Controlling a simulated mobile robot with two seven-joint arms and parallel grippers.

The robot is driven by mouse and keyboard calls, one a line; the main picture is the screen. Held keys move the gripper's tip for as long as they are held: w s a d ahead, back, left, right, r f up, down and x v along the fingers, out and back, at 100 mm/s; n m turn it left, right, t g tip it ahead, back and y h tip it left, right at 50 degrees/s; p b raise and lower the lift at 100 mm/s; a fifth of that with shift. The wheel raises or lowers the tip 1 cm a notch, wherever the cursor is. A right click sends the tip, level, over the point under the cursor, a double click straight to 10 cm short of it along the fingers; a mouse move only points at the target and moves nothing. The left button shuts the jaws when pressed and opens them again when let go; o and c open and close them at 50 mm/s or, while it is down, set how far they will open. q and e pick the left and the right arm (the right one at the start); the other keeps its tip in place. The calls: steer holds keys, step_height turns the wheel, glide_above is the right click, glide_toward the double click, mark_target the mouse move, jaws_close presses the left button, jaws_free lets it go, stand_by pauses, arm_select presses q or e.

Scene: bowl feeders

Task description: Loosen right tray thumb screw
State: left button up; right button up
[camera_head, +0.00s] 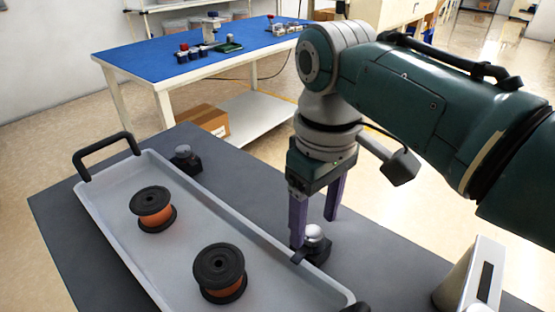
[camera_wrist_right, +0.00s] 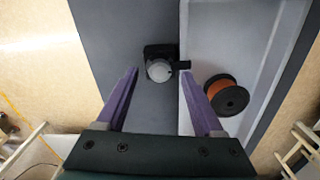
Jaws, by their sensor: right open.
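The right tray thumb screw (camera_head: 314,233) has a pale round knob on a black clamp base at the tray's right edge. In the right wrist view the knob (camera_wrist_right: 159,70) lies between my fingertips. My right gripper (camera_head: 315,225) is open and points down at the knob, one finger on each side; it also shows in the wrist view (camera_wrist_right: 158,76). I cannot tell whether a finger touches the knob. The light grey tray (camera_head: 118,250) lies on the dark table, with a black clamp arm reaching over its rim. My left gripper is not in view.
A second thumb screw (camera_head: 183,151) stands behind the tray. Two black spools with orange winding, a far one (camera_head: 153,209) and a near one (camera_head: 219,273), stand in the tray. The tray has a black handle (camera_head: 104,152). A blue-topped bench (camera_head: 165,58) stands beyond.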

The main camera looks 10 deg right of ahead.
steer(key=shift+f, duration=0.8)
jaws_close()
